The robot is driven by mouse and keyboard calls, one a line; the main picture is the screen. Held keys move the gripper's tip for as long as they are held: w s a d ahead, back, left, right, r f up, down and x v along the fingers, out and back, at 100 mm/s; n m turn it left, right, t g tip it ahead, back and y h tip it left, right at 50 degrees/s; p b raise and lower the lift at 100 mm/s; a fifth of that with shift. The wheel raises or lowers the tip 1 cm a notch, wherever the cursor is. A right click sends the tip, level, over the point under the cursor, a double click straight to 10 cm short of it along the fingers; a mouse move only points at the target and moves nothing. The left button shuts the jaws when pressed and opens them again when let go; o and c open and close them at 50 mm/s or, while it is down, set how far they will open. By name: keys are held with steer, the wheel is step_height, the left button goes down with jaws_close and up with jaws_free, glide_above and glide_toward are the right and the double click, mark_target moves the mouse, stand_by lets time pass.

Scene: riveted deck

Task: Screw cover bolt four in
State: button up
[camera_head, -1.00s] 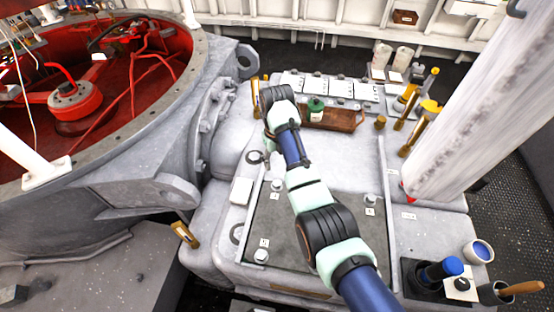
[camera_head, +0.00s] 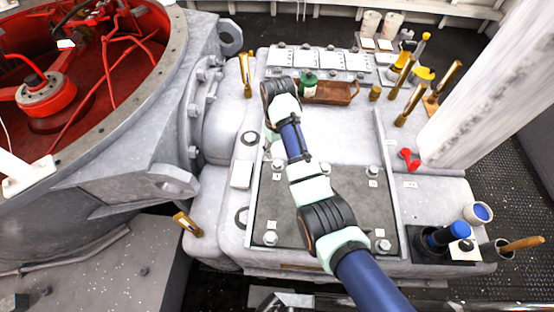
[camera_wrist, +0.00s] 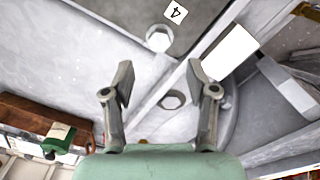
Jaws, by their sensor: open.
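The dark cover plate (camera_head: 325,205) lies on the grey housing, with a bolt near each corner. Bolt four (camera_wrist: 159,38) is a pale hex-headed bolt at the plate's corner beside a tag marked 4 (camera_wrist: 176,12). In the head view it appears to be the far-left bolt (camera_head: 278,165), close to my gripper. How deep it sits I cannot tell. My gripper (camera_wrist: 161,78) is open and empty in the wrist view, its two fingers apart, with the bolt beyond their tips. In the head view my wrist hides most of the gripper.
A white block (camera_head: 241,174) lies left of the plate. Brass posts (camera_head: 405,105) and a thick white column (camera_head: 480,95) stand at right.

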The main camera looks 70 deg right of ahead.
mark_target(278, 163)
steer(key=shift+n, duration=0.4)
step_height(278, 163, down, 8)
steer(key=shift+r, duration=0.1)
steer(key=shift+c, duration=0.3)
jaws_close()
steer(key=shift+r+m+p, duration=0.2)
steer(key=shift+m+p, duration=0.65)
steer(key=shift+m, duration=0.05)
steer(key=m, duration=0.3)
steer(key=shift+f+p, duration=0.2)
steer(key=shift+p, duration=0.2)
